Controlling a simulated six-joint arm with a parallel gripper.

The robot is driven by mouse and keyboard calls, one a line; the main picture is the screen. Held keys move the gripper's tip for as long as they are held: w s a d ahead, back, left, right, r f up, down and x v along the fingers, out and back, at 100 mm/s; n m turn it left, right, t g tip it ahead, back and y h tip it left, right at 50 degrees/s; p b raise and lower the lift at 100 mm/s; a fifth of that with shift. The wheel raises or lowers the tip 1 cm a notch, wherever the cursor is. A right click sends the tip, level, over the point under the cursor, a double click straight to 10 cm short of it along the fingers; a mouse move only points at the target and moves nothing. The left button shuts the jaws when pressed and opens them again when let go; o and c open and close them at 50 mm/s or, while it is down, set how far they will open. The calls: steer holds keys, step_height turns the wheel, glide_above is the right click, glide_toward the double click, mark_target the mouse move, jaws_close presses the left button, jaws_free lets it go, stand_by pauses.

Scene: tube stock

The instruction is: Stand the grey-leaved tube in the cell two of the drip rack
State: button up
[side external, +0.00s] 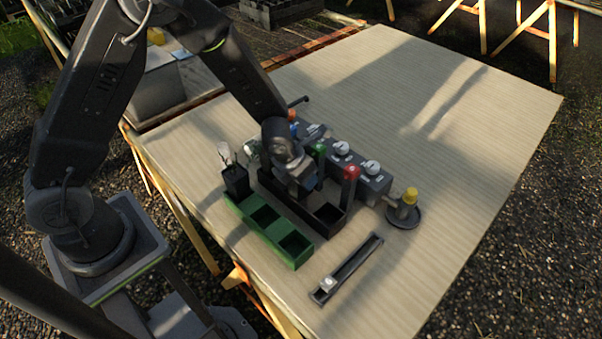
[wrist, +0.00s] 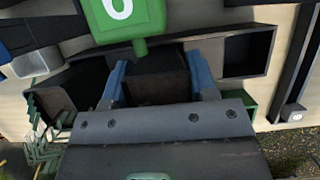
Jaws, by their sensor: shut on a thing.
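My gripper (wrist: 158,82) is shut on a dark square tube (wrist: 155,75) in the wrist view, one blue finger on each side. No leaves show on this tube from here. In the side view my gripper (side external: 301,188) is over the middle of a long dark rack (side external: 328,221) and hides the held tube. The rack also shows in the wrist view (wrist: 273,50), with an open cell right of the gripper. I cannot tell whether the tube's foot is inside a cell. Another dark tube (side external: 236,182) with pale leaves stands at the left end of the green rack (side external: 297,258).
Grey boxes with white dials (side external: 371,167) stand behind the dark rack. A red-topped post (side external: 350,174) and a green tag (wrist: 122,17) are close to the gripper. A yellow-topped piece (side external: 409,196) stands right. A slotted bar (side external: 347,268) lies in front. The table's right side is clear.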

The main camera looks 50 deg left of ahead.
steer(key=shift+f, duration=0.1)
steer(key=o, duration=1.1)
steer(key=shift+c, duration=0.2)
steer(key=v, duration=1.4)
steer(key=shift+f, duration=0.1)
